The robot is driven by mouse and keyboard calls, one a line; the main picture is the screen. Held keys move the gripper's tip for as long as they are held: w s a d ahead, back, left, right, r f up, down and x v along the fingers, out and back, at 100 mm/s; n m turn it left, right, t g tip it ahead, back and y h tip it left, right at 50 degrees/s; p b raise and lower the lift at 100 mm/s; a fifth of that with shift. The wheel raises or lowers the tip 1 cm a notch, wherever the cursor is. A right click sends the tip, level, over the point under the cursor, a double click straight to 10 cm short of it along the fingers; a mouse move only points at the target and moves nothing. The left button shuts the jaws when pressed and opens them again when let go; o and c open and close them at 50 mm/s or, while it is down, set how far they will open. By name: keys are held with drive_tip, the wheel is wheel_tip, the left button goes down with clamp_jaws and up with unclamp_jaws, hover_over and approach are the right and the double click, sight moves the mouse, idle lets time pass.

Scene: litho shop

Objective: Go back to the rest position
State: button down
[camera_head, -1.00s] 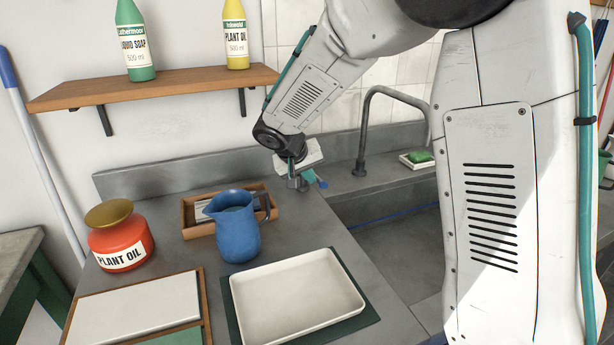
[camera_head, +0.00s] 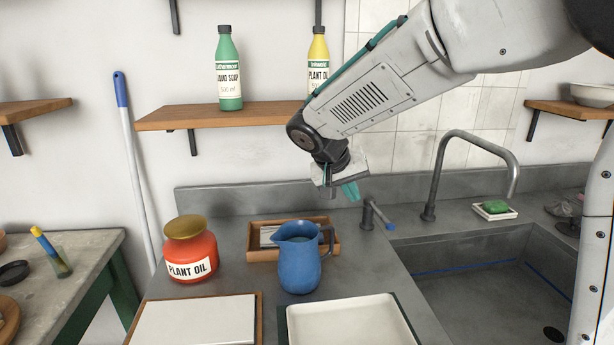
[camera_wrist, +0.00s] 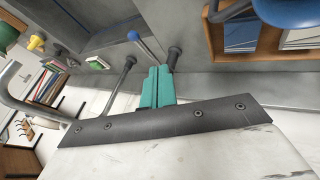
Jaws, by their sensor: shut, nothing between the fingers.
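My gripper (camera_head: 349,190) hangs in the air above the counter, to the right of the blue jug and near the tap lever. Its teal fingers are together with nothing between them. In the wrist view my gripper (camera_wrist: 158,88) also shows closed and empty. The blue jug (camera_head: 299,265) stands upright on the grey counter (camera_head: 372,270), in front of a wooden tray (camera_head: 262,254). An orange plant oil jar (camera_head: 189,250) stands to its left.
A white tray (camera_head: 350,325) lies at the counter's front, with a white slab (camera_head: 195,322) beside it. The sink (camera_head: 480,275) and curved faucet (camera_head: 436,180) are at right. A wooden shelf (camera_head: 270,113) with a green bottle (camera_head: 229,75) and a yellow bottle (camera_head: 318,60) hangs behind the arm.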

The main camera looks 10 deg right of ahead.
drive_tip(key=s+d+n+g+y, duration=0.1)
drive_tip(key=s+d+y, duration=0.2)
drive_tip(key=s, duration=1.4)
drive_tip(key=s+d+n+g+y, duration=0.1)
drive_tip(key=s+d+y, duration=0.1)
drive_tip(key=s, duration=1.5)
drive_tip(key=shift+d+y, duration=0.4)
drive_tip(key=shift+d, duration=0.35)
drive_tip(key=shift+r, duration=0.1)
